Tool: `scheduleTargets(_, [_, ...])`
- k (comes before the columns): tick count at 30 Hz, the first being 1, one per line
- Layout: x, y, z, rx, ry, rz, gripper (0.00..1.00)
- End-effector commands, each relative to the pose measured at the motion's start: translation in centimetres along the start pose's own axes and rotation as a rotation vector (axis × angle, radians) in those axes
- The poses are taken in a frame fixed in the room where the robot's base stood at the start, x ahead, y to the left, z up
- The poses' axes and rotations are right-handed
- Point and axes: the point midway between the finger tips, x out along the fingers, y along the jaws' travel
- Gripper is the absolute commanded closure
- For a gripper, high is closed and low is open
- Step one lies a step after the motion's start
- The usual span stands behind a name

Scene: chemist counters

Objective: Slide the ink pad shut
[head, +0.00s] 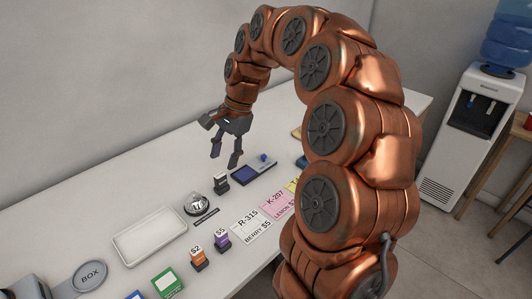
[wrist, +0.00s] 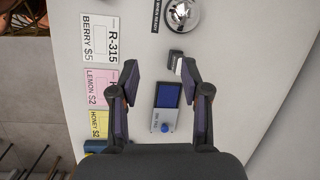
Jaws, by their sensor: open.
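The ink pad (head: 245,173) lies on the white counter with its dark blue pad bare and a grey lid part with a blue knob (head: 263,157) at its far end. In the wrist view the ink pad (wrist: 168,95) lies between and below my fingers, with the knob (wrist: 165,127) at the end nearer my palm. My gripper (head: 224,160) is open and empty above the counter, near the ink pad's left end in the head view. In the wrist view my gripper (wrist: 160,68) has its fingers spread wide, with its palm covering the bottom of the picture.
A small black-and-white stamp (head: 221,182) stands just left of the ink pad. A silver bell (head: 197,203) and white tray (head: 150,236) lie farther left. Price cards (head: 250,226), an orange stamp (head: 197,258) and a purple stamp (head: 222,240) are nearer the front edge.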

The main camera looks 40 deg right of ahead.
Motion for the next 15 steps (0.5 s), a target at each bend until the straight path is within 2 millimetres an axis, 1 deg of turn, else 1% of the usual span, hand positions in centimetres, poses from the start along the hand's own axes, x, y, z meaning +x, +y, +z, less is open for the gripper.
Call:
scheduleTargets(1, [-0.1,-0.6,-1.9,0.069,-0.003,-0.016,0.53])
scheduleTargets(4, [-0.3,-1.3,-5.1,0.209,-0.011,-0.046,0.53])
scheduleTargets(8, [-0.5,-1.6,-9.8,0.396,-0.017,-0.082,0.53])
scheduleTargets(12, [-0.6,-1.3,-14.9,0.599,-0.020,-0.120,0.53])
scheduleTargets(15, [-0.5,-0.6,-18.1,0.729,-0.023,-0.139,0.53])
